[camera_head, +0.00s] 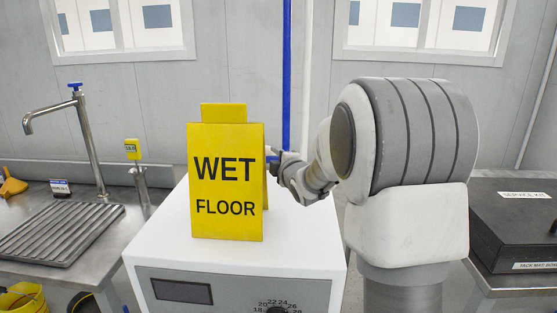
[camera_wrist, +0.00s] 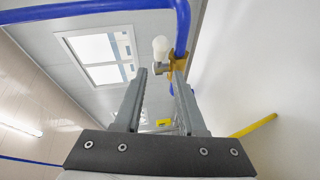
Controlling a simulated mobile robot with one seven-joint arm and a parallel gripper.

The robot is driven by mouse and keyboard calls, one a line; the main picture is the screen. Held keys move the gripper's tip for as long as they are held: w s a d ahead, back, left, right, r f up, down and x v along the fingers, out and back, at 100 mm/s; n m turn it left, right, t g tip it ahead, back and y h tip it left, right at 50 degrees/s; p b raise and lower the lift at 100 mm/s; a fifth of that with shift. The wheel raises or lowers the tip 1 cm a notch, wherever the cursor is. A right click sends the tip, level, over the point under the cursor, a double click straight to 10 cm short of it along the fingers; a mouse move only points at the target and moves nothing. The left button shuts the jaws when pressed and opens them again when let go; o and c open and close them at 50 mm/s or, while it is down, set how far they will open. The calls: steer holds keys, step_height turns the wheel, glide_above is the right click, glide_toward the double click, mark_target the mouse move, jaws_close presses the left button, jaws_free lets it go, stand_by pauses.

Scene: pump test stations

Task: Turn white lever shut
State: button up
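The white lever end (camera_wrist: 160,48) shows in the wrist view, beside a brass-coloured valve body (camera_wrist: 179,61) on a blue pipe (camera_wrist: 183,25). My gripper (camera_wrist: 159,76) is open, with its two fingers apart and nothing visibly clamped between them. The white end appears just past the fingertips, nearer the left one; I cannot tell whether they touch. The right fingertip overlaps the valve area in the picture. In the head view my gripper (camera_head: 275,165) is beside the yellow sign, near the blue upright pipe (camera_head: 286,70). The lever cannot be made out there.
A yellow "WET FLOOR" sign (camera_head: 226,182) stands on a white cabinet (camera_head: 160,250), close left of my gripper. A sink bench with a tap (camera_head: 85,130) is at left. A black case (camera_head: 515,225) lies on a bench at right. A yellow bar (camera_wrist: 253,126) shows in the wrist view.

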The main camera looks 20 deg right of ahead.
steer(key=shift+s+r, duration=0.15)
steer(key=shift+s, duration=1.2)
steer(key=shift+c, duration=0.2)
